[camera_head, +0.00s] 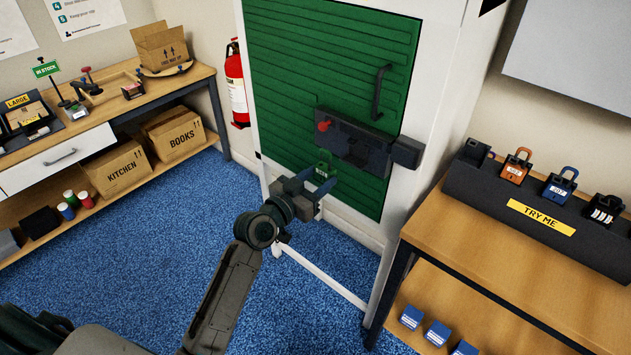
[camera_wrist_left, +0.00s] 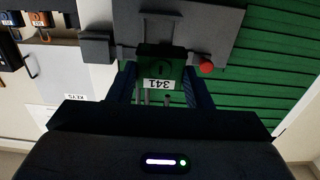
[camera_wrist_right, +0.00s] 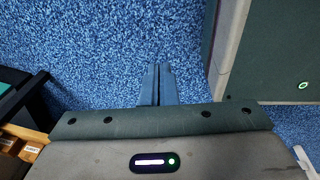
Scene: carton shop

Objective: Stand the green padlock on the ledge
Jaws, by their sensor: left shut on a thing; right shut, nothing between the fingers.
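The green padlock (camera_head: 322,170) is held between the fingers of my left gripper (camera_head: 316,181), in front of the green shutter. In the left wrist view the padlock (camera_wrist_left: 160,66) shows its white 341 label upside down, with a finger on each side. The dark grey fitting (camera_head: 352,146) on the shutter, with a red knob (camera_head: 323,126), lies just above and beyond the padlock; it is probably the ledge. I cannot tell whether the padlock touches it. My right gripper (camera_wrist_right: 157,86) is shut and empty above the blue carpet; it is out of the head view.
A bench (camera_head: 505,280) at right carries a dark TRY ME rack (camera_head: 550,215) with several padlocks. A bench (camera_head: 190,85) with cartons beneath stands at left. A fire extinguisher (camera_head: 236,85) hangs beside the shutter (camera_head: 330,60). A black handle (camera_head: 380,92) sticks out above the fitting.

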